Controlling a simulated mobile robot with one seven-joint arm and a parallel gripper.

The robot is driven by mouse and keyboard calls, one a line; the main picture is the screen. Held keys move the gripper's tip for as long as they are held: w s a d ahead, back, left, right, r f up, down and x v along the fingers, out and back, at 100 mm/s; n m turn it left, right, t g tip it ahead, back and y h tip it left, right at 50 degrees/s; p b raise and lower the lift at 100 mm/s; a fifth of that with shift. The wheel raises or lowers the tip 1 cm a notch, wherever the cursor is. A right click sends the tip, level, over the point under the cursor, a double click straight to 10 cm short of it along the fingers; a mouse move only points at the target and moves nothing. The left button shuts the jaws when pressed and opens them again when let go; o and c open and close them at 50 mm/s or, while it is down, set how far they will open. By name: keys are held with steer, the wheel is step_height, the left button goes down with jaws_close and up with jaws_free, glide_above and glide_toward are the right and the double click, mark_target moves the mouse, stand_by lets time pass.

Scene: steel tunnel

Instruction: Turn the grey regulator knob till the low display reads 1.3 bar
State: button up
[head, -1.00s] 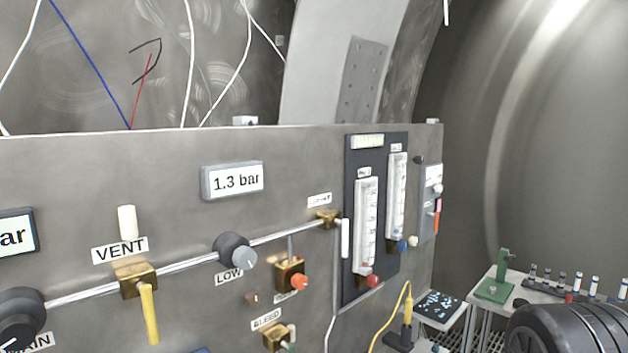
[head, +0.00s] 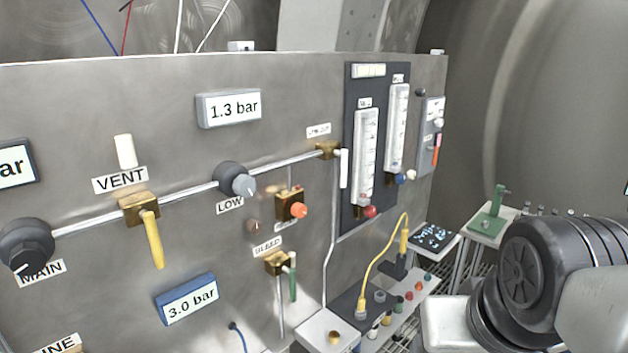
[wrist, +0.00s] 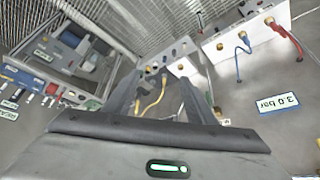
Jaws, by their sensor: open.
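The grey regulator knob (head: 243,185) sits on a dark round body on the pipe, above the LOW label (head: 230,205) in the head view. The low display (head: 228,108) above it reads 1.3 bar. My gripper (wrist: 156,88) shows in the wrist view, with its two dark fingers spread apart and nothing between them. It is away from the knob, which I cannot make out in the wrist view. In the head view my arm is at the lower right, clear of the knob, and the fingers do not show.
The yellow VENT lever (head: 152,240) and black MAIN knob (head: 27,245) are left of the knob. An orange knob (head: 298,209) is close at its right. A blue-framed display (head: 188,299) below reads 3.0 bar. A yellow cable (head: 372,262) loops at the lower right.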

mark_target(248, 188)
steer(key=w+r+n+t+b, duration=0.15)
steer(key=w+r+t, duration=0.25)
steer(key=w, duration=0.4)
steer(key=w+r+n+t+b, duration=0.15)
steer(key=w+r+t, duration=0.25)
steer(key=w, duration=0.4)
steer(key=s+a+r+n+g+y+b, duration=0.1)
steer(key=s+a+n+y, duration=0.1)
steer(key=a+n+y, duration=0.45)
steer(key=s+a+r+n+g+y+b, duration=0.1)
steer(key=s+a+n+y+b, duration=0.15)
steer(key=a+y, duration=0.7)
steer(key=w+a, duration=0.4)
steer(key=w+a+h, duration=0.1)
steer(key=w+a, duration=0.2)
steer(key=a, duration=0.2)
steer(key=w+a+h, duration=0.1)
steer(key=w+a, duration=0.3)
steer(key=a, duration=0.1)
steer(key=shift+w+r, duration=0.15)
steer(key=shift+w, duration=0.2)
